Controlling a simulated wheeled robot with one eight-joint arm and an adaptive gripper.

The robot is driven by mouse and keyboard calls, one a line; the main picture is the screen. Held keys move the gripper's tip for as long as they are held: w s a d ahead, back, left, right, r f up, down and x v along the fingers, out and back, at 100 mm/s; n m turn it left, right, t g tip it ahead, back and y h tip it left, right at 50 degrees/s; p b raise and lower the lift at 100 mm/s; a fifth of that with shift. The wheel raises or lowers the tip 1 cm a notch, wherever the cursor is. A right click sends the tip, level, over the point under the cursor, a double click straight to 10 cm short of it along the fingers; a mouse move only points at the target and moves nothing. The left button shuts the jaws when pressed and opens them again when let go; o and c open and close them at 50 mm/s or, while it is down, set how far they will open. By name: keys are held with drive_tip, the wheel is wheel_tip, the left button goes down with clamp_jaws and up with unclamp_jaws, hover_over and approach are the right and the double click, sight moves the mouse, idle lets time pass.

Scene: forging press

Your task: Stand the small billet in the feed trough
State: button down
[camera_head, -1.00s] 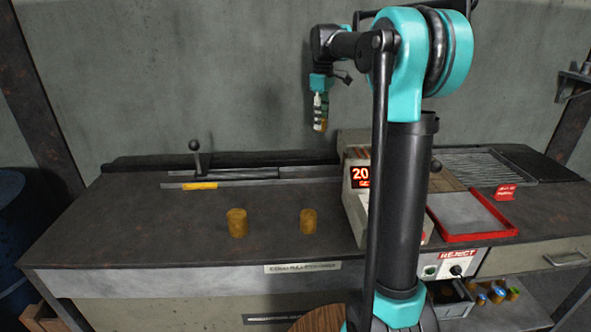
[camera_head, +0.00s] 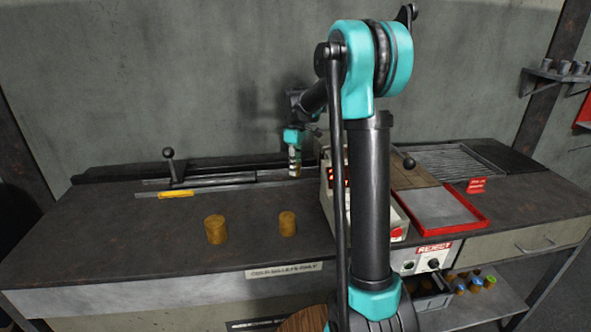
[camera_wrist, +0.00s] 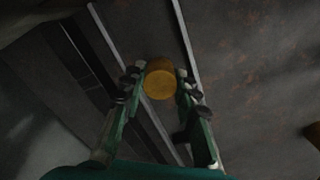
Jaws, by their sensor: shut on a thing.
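My gripper (camera_head: 294,170) is low over the back of the bench, near the right end of the feed trough's pale rails (camera_head: 262,177). In the wrist view my gripper (camera_wrist: 160,82) is shut on a small yellow-brown billet (camera_wrist: 160,84), with a finger on each side. The billet shows between the two pale rails (camera_wrist: 185,42) of the trough from above. Whether its base touches the trough floor I cannot tell. In the head view it is mostly hidden by the fingers.
Two other billets stand on the bench front, a wider one (camera_head: 216,229) and a narrower one (camera_head: 287,223). A lever (camera_head: 170,165) and a yellow block (camera_head: 176,194) are at the trough's left. A display box (camera_head: 332,205) and red-rimmed tray (camera_head: 440,212) lie to the right.

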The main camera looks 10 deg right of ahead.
drive_tip(key=shift+f, duration=0.65)
drive_tip(key=c, duration=1.4)
unclamp_jaws()
drive_tip(key=shift+f, duration=0.1)
drive_tip(key=shift+c, duration=0.2)
wheel_tip(320, 180, up, 12)
